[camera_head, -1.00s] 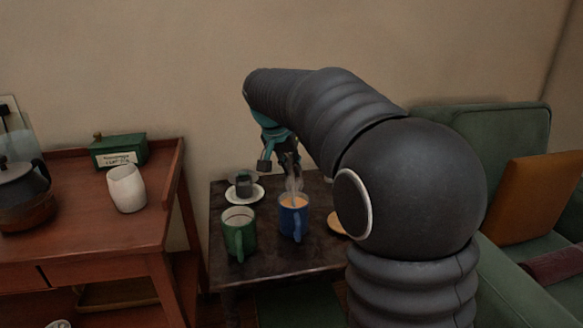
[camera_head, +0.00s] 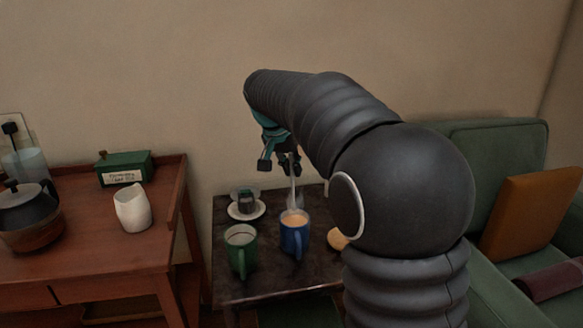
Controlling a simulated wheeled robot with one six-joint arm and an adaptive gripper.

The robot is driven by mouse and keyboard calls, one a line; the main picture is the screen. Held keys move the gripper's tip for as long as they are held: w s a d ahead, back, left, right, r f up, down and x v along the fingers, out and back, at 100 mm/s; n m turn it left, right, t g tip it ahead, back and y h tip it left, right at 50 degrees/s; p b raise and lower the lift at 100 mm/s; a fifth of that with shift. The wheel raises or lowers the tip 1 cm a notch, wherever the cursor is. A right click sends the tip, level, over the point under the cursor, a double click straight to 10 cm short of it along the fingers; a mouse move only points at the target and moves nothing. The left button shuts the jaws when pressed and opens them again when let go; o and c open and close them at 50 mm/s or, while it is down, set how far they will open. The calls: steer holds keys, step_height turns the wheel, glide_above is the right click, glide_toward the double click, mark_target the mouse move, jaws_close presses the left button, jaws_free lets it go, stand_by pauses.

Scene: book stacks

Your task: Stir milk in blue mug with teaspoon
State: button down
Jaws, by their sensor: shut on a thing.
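The blue mug (camera_head: 291,243) stands upright on the small dark table and holds a tan, milky drink. My gripper (camera_head: 287,166) is above the mug, shut on the teaspoon (camera_head: 292,193). The spoon hangs down nearly upright from the jaws. Its lower end is at the far side of the mug's mouth, and I cannot tell whether it dips into the drink. Something pale and clear, perhaps a glass, shows just behind the mug. My arm hides part of the table's right side.
A green mug (camera_head: 240,259) stands close left of the blue mug. A cup on a saucer (camera_head: 247,213) is behind it. A round tan thing (camera_head: 337,240) lies to the right. The red-brown desk (camera_head: 110,254) holds a white jug (camera_head: 132,208), a green box (camera_head: 124,169) and a kettle (camera_head: 30,205).

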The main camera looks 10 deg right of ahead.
stand_by(0.4)
steer(key=shift+r, duration=2.5)
steer(key=shift+d, duration=0.1)
